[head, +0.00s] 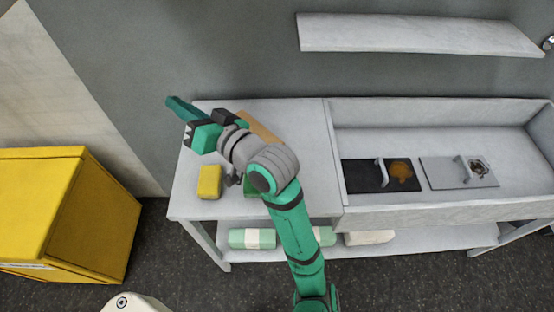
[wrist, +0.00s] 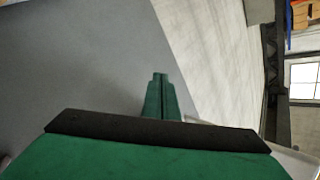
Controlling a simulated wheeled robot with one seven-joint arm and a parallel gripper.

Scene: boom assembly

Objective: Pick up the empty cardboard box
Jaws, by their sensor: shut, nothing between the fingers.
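My gripper (head: 175,103) is over the left back corner of the white table, pointing left towards the wall. In the wrist view its green fingers (wrist: 160,80) are together with nothing between them. A tan, cardboard-coloured piece (head: 260,128) shows on the table just behind my arm. My arm hides much of it, so I cannot tell whether it is the empty cardboard box. The gripper is to the left of it and apart from it.
A yellow block (head: 209,181) stands on the white table (head: 190,205); a green thing beside it is mostly hidden by my arm. A recessed tray section (head: 440,207) holds two handled plates. Green-and-white rolls (head: 252,238) lie on the lower shelf. A large yellow bin (head: 95,215) stands left.

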